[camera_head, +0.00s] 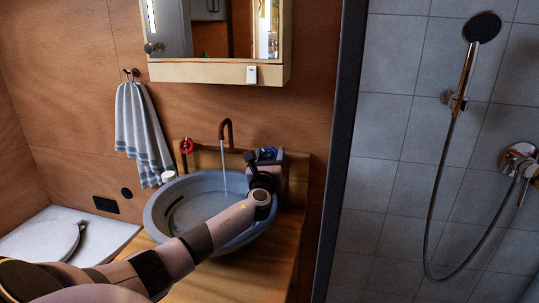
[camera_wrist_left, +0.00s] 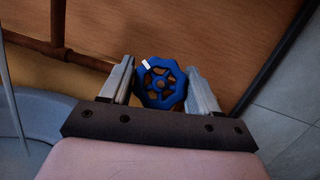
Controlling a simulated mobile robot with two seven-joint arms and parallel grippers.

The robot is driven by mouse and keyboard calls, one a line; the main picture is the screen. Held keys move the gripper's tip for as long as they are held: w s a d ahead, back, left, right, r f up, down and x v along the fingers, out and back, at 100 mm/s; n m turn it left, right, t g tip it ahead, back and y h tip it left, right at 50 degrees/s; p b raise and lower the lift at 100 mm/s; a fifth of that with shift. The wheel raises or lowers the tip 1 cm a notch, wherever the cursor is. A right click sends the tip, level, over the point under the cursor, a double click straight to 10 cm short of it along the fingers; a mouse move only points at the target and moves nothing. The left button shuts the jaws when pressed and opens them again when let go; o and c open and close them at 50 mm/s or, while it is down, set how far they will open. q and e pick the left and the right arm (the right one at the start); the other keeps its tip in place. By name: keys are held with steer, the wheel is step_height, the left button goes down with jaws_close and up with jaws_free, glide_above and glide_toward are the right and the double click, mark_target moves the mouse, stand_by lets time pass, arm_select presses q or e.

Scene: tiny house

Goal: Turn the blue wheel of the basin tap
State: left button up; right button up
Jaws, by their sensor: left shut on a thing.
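The blue wheel (camera_wrist_left: 161,82) of the basin tap sits between the two fingers of my left gripper (camera_wrist_left: 160,84) in the left wrist view. The fingers are shut on it, one on each side. In the head view the blue wheel (camera_head: 267,153) shows only in part behind my left gripper (camera_head: 268,160). The copper tap (camera_head: 228,132) arches over the grey basin (camera_head: 158,211), and a thin stream of water (camera_head: 224,170) falls from it. The red wheel (camera_head: 186,146) is on the left side of the tap pipe. My right gripper is not in view.
The basin stands on a wooden counter (camera_head: 270,262). A white-capped object (camera_head: 168,176) stands beside its left rim. A mirror cabinet (camera_head: 215,72) hangs above, a striped towel (camera_head: 140,130) hangs left, and a dark post (camera_head: 340,150) borders the tiled shower at right.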

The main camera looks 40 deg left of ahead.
arm_select(q)
steer(key=m+t+h, duration=0.1)
steer(key=m, duration=0.1)
steer(key=m+h, duration=0.1)
steer(key=m, duration=0.1)
steer(key=shift+m+t+h, duration=0.3)
steer(key=shift+t, duration=0.1)
steer(key=m+h+b, duration=0.1)
steer(key=m+h, duration=0.1)
steer(key=m, duration=0.2)
steer(key=shift+f+t+h, duration=0.1)
steer(key=shift+t+h, duration=0.2)
steer(key=shift+h, duration=0.1)
steer(key=m+h+b, duration=0.2)
steer(key=m+h, duration=0.3)
steer(key=m, duration=0.2)
steer(key=shift+m+b, duration=0.35)
steer(key=shift+m, duration=0.05)
steer(key=o, duration=1)
steer(key=shift+d, duration=0.1)
steer(key=shift+s, duration=0.1)
